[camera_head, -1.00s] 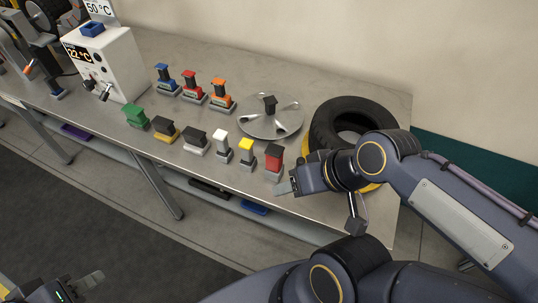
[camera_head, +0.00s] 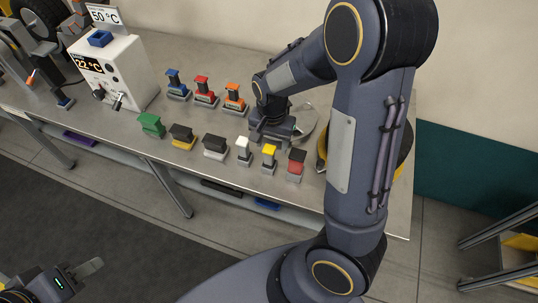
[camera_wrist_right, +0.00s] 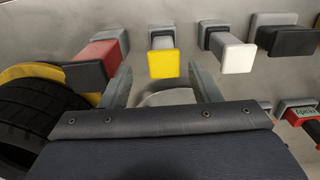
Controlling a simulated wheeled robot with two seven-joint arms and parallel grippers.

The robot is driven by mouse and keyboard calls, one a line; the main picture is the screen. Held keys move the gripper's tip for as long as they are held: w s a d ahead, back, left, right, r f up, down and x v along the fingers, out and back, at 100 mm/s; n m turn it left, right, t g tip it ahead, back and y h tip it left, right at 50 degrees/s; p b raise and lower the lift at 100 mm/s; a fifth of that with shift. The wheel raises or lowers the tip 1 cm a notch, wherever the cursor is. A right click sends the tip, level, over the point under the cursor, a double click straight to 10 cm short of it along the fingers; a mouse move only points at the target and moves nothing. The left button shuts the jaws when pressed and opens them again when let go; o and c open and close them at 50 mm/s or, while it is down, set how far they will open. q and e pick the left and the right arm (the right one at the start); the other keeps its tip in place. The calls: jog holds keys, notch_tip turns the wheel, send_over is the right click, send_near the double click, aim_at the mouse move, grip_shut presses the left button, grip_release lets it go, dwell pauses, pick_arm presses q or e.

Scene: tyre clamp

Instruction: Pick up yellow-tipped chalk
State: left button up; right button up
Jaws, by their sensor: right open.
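The yellow-tipped chalk (camera_head: 268,154) stands upright in the front row on the table, between a white-topped piece and a red piece. In the right wrist view its yellow top (camera_wrist_right: 163,63) faces the camera. My right gripper (camera_head: 264,139) is just behind the front row, near the yellow-tipped chalk. In the right wrist view my right gripper's fingers (camera_wrist_right: 163,86) are apart and empty, one toward each side of the yellow top, which lies slightly beyond them. My left gripper (camera_head: 92,268) is low at the left, away from the table; its finger opening is unclear.
The white-topped piece (camera_wrist_right: 238,57) and the red, dark-topped piece (camera_wrist_right: 95,58) stand close on either side. Blue, red and orange clamps (camera_head: 233,98) stand behind. A tyre (camera_wrist_right: 30,125) and a metal disc (camera_head: 308,122) lie nearby, partly hidden by my arm.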

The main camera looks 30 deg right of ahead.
aim_at(269, 156)
jog(key=f, duration=0.6)
jog(key=shift+a+f+p, duration=0.25)
jog(key=shift+a+p, duration=0.05)
jog(key=shift+a, duration=0.1)
jog(key=c, duration=1.1)
jog(key=shift+r, duration=5.05)
